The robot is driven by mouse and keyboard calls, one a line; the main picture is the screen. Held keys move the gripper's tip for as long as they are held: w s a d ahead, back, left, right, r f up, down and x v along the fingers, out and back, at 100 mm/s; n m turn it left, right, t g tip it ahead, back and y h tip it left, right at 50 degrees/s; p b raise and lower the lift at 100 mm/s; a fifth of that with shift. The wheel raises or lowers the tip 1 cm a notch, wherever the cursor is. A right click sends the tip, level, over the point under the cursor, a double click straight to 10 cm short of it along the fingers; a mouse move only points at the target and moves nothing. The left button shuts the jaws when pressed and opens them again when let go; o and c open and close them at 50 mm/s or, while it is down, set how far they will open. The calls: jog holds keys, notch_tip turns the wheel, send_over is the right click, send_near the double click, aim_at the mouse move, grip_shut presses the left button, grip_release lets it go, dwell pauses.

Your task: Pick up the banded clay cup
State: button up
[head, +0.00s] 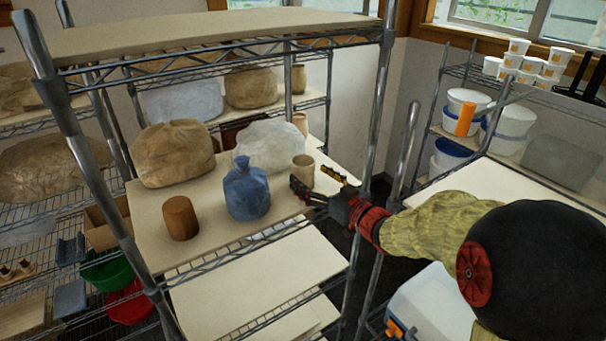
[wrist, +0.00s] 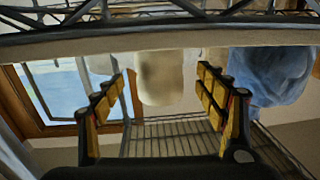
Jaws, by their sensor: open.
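A pale beige clay cup (head: 303,172) stands upright near the right edge of the middle shelf board. Its band is too faint to make out. My gripper (head: 311,181) is open and empty at the right edge of that board, with its fingers pointing at the cup. In the wrist view, which looks upside down, the cup (wrist: 160,75) shows in the gap between my two open fingertips (wrist: 162,85). The cup appears beyond the fingertips; I cannot tell whether either finger touches it.
A blue bag (head: 247,190) stands left of the cup, and a brown cylinder (head: 181,218) farther left. A white bag (head: 268,146) and a tan bag (head: 174,153) sit behind. A metal post (head: 374,110) rises near my wrist, with another board (head: 215,36) above.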

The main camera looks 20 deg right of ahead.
aim_at(310, 175)
jog(key=p+x, duration=0.1)
jog(key=x, duration=0.3)
jog(key=shift+w, duration=0.1)
jog(key=shift+c, duration=0.8)
jog(key=c, duration=1.2)
jog(key=shift+c, duration=0.6)
jog(key=shift+r, duration=0.1)
